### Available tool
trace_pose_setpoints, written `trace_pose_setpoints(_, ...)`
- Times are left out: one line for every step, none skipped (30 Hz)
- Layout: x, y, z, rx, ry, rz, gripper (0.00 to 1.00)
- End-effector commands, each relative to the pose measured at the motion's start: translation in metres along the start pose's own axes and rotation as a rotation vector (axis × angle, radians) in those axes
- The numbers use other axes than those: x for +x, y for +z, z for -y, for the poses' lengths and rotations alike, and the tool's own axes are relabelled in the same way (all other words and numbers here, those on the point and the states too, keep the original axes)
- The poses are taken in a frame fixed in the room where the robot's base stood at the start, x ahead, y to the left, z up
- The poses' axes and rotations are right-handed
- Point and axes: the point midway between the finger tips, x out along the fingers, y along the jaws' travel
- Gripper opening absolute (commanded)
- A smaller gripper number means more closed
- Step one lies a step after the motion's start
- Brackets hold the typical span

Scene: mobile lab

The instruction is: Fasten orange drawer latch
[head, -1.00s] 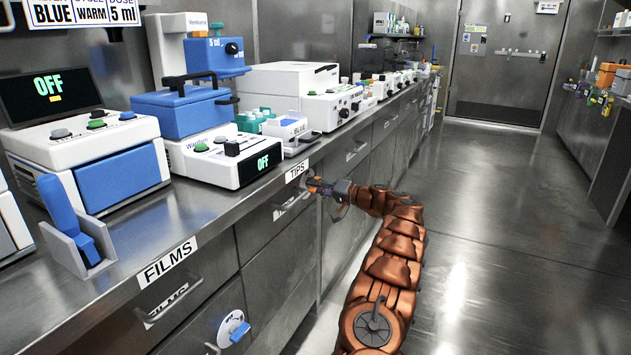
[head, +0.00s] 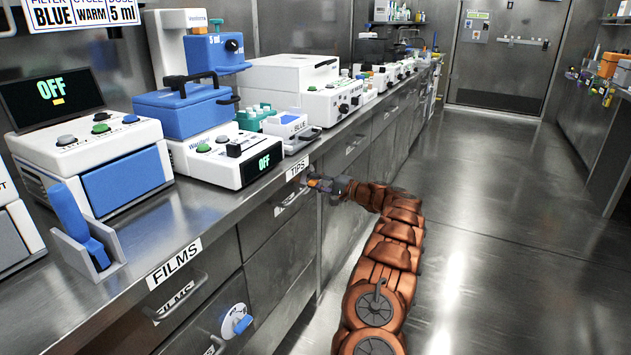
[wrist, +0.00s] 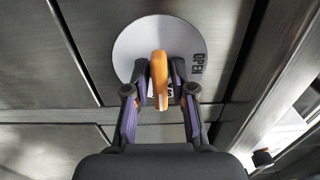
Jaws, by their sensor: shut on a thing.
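The orange latch (wrist: 160,78) is a short upright bar on a round white disc (wrist: 132,42) in the wrist view. The disc carries the word OPEN at its right; a second label at its lower edge is mostly hidden by my fingers. My gripper (wrist: 160,85) is shut on the latch, one finger on each side. In the head view my gripper (head: 316,183) is at the front of the drawer under the TIPS label (head: 297,168). The disc there is mostly hidden by my gripper.
The FILMS drawer (head: 190,285) with a bar handle is nearer on the left. Below it a white disc (head: 232,318) bears a blue latch. Lab devices stand along the steel counter (head: 205,215). The floor (head: 500,220) to the right is clear.

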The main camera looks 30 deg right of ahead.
Motion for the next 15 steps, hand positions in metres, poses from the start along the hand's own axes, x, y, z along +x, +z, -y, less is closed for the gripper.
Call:
trace_pose_setpoints(0.0000, -0.0009, 0.0016, 0.001, -0.002, -0.003, 0.00)
trace_pose_setpoints(0.0000, -0.0009, 0.0015, 0.002, -0.002, -0.003, 0.00)
trace_pose_setpoints(0.0000, -0.0009, 0.0015, 0.002, -0.002, -0.003, 0.00)
trace_pose_setpoints(0.0000, -0.0009, 0.0015, 0.002, -0.002, -0.003, 0.00)
trace_pose_setpoints(0.0000, -0.0009, 0.0014, 0.002, -0.002, -0.003, 0.00)
trace_pose_setpoints(0.0000, -0.0009, 0.0014, 0.002, -0.002, -0.003, 0.00)
trace_pose_setpoints(0.0000, -0.0009, 0.0014, 0.002, -0.002, -0.003, 0.00)
trace_pose_setpoints(0.0000, -0.0009, 0.0014, 0.001, -0.002, -0.003, 0.00)
trace_pose_setpoints(0.0000, -0.0009, 0.0014, 0.001, -0.002, -0.003, 0.00)
trace_pose_setpoints(0.0000, -0.0009, 0.0014, 0.001, -0.002, -0.003, 0.00)
trace_pose_setpoints(0.0000, -0.0009, 0.0014, 0.001, -0.002, -0.003, 0.25)
trace_pose_setpoints(0.0000, -0.0008, 0.0015, 0.001, -0.002, -0.003, 0.29)
trace_pose_setpoints(0.0000, -0.0008, 0.0014, 0.001, -0.002, -0.003, 0.33)
trace_pose_setpoints(0.0000, -0.0007, 0.0013, 0.001, -0.002, -0.002, 0.36)
trace_pose_setpoints(0.0000, -0.0007, 0.0011, 0.001, -0.002, -0.002, 0.40)
